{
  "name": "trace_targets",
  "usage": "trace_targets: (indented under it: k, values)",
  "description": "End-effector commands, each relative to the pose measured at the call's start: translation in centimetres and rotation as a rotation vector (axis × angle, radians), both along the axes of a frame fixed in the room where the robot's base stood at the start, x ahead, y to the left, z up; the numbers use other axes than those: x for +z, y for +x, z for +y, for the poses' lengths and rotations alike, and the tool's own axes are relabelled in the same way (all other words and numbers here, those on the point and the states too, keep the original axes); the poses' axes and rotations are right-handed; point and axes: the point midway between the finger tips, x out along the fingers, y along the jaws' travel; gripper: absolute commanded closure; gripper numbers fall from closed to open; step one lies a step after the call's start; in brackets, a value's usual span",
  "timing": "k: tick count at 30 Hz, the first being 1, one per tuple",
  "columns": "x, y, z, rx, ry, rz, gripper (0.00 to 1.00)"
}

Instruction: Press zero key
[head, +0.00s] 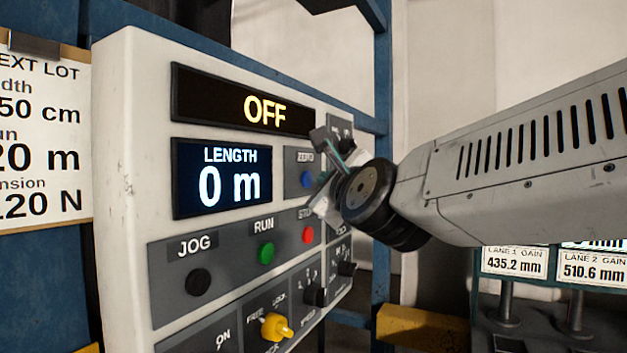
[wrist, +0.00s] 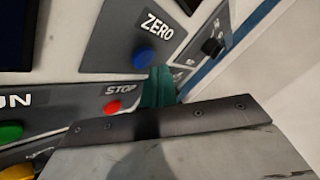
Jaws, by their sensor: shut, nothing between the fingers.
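The zero key is a round blue button (wrist: 144,58) under the ZERO label in the wrist view. In the head view the blue button (head: 306,178) sits right of the LENGTH display, its label partly covered by my gripper. My gripper (head: 324,178) is shut and empty, close to the panel just right of the button. In the wrist view its green fingertips (wrist: 161,72) lie just right of and below the button. I cannot tell whether they touch the panel. The LENGTH display (head: 221,179) reads 0 m.
The upper display (head: 243,102) reads OFF. Below are a red STOP button (head: 307,235), a green RUN button (head: 266,253), a black JOG button (head: 197,282) and a yellow knob (head: 276,327). Black switches (head: 346,268) line the panel's right side, near my gripper.

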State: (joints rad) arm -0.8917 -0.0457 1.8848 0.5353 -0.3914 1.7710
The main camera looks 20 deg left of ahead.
Motion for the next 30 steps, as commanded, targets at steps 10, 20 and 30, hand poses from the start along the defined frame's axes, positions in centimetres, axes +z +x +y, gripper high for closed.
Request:
trace_targets:
  k: [10, 20, 30]
  values:
    - [0.0, 0.0, -1.6, -0.003, 0.0, -0.001, 1.0]
    - [0.0, -0.3, -4.6, -0.001, 0.0, 0.001, 1.0]
    - [0.0, -0.4, -5.0, -0.001, 0.0, 0.001, 1.0]
